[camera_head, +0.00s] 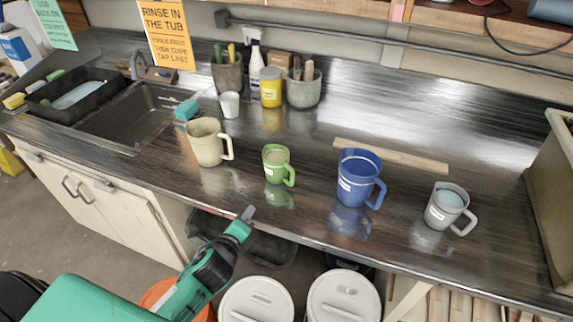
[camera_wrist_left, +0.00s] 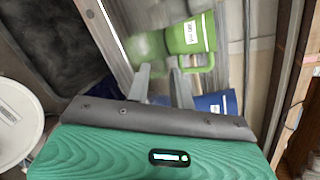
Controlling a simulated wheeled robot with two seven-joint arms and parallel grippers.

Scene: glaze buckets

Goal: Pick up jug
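Several handled vessels stand upright in a row on the dark counter (camera_head: 300,205): a large cream jug (camera_head: 204,145), a small green mug (camera_head: 276,168), a large blue jug (camera_head: 354,182) and a grey mug (camera_head: 440,212) holding pale blue liquid. My left gripper (camera_head: 247,212) is at the counter's front edge, in front of the green mug and apart from it. In the left wrist view its two fingers (camera_wrist_left: 159,70) are spread with nothing between them. The green mug (camera_wrist_left: 187,35) and part of the blue jug (camera_wrist_left: 212,104) show beyond. My right gripper is not in view.
A white cup (camera_head: 229,105), a yellow jar (camera_head: 271,90) and tool pots (camera_head: 303,92) stand at the back. A wooden strip (camera_head: 395,156) lies behind the blue jug. The sink (camera_head: 125,115) is left. Lidded buckets (camera_head: 256,302) stand below the counter.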

